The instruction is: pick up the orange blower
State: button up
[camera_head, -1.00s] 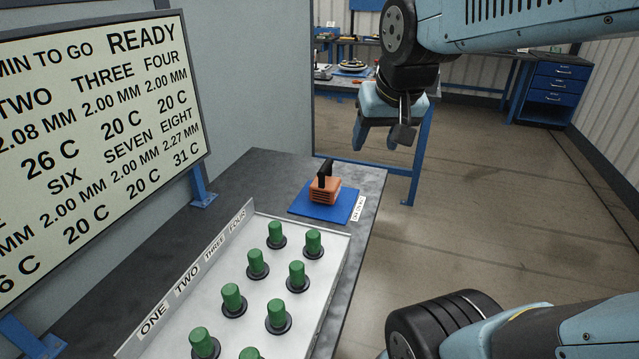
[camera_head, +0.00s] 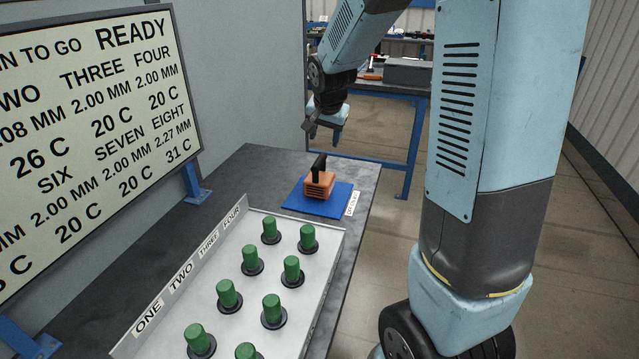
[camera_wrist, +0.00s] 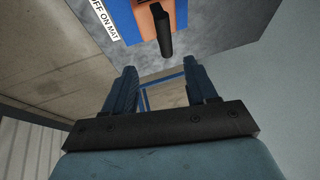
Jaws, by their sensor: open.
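The orange blower (camera_head: 319,185) has an orange box body and an upright black handle. It sits on a blue mat (camera_head: 337,203) at the far right end of the dark table. In the wrist view its black handle (camera_wrist: 163,34) and part of its orange body (camera_wrist: 128,8) show at the top, beyond the fingers. My gripper (camera_head: 325,137) is above and a little behind the blower, apart from it. In the wrist view my gripper (camera_wrist: 162,88) has its two fingers spread wide with nothing between them.
A white tray (camera_head: 318,272) with several green couplers (camera_head: 292,270) stands on the table in front of the blower. A display board (camera_head: 85,130) rises at the left, beside a grey wall. A blue-framed bench (camera_head: 405,150) stands behind the table. The floor at right is free.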

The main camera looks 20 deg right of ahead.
aim_at(319, 161)
jog(key=x, duration=0.9)
jog(key=shift+w+a+f, duration=0.1)
jog(key=shift+w, duration=0.05)
jog(key=shift+a+x, duration=0.15)
jog(key=shift+x, duration=1.15)
jog(key=shift+a+x, duration=0.15)
jog(key=shift+x, duration=1.15)
jog(key=shift+w, duration=0.1)
jog(key=c, duration=1.1)
